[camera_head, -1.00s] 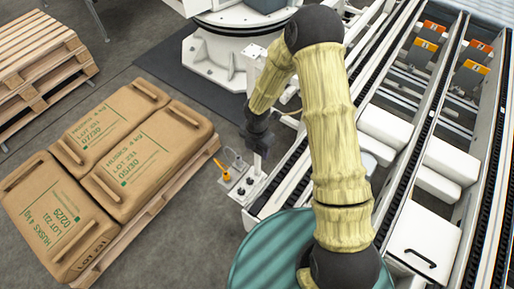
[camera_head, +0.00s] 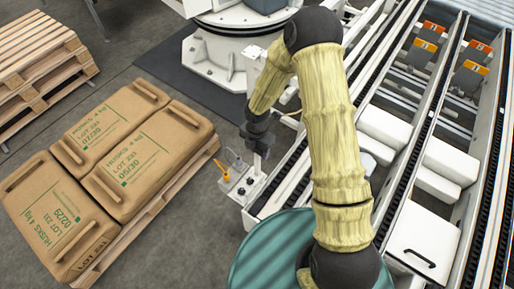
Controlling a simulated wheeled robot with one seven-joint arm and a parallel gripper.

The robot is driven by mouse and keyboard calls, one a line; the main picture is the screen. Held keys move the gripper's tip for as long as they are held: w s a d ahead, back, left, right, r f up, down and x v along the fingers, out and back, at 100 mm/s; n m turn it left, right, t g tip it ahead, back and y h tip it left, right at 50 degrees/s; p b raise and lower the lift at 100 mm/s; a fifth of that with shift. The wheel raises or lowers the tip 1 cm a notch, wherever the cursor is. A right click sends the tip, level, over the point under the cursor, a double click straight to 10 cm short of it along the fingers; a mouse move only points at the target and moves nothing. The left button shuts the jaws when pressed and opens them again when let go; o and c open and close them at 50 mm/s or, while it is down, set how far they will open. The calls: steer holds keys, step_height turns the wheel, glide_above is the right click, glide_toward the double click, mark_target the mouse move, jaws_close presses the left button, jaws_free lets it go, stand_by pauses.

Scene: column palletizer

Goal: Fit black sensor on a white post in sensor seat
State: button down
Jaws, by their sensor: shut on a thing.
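My gripper (camera_head: 261,151) hangs at the end of the yellow-sleeved arm, left of the conveyor. It is shut on a small dark thing, taken as the black sensor, which I cannot clearly separate from the dark fingers. The gripper is just above and right of a small light-grey panel (camera_head: 238,193) with black knobs and an orange part. The white post and the sensor seat are too small or hidden to make out for sure. I cannot tell whether the sensor touches anything below it.
The conveyor frame (camera_head: 290,172) runs close on the right, with white boxes (camera_head: 424,236) beyond it. A teal round surface (camera_head: 262,252) is in front. Brown sacks (camera_head: 125,165) lie on a pallet at left. A white machine base (camera_head: 212,62) stands behind. Grey floor between is clear.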

steer(key=shift+f, duration=0.25)
stand_by(0.4)
steer(key=shift+f, duration=0.2)
steer(key=shift+a, duration=0.1)
steer(key=shift+s, duration=0.15)
steer(key=shift+w+f+b, duration=0.2)
steer(key=shift+f+b, duration=0.35)
stand_by(0.7)
steer(key=shift+c, duration=2)
jaws_free()
steer(key=shift+r, duration=0.1)
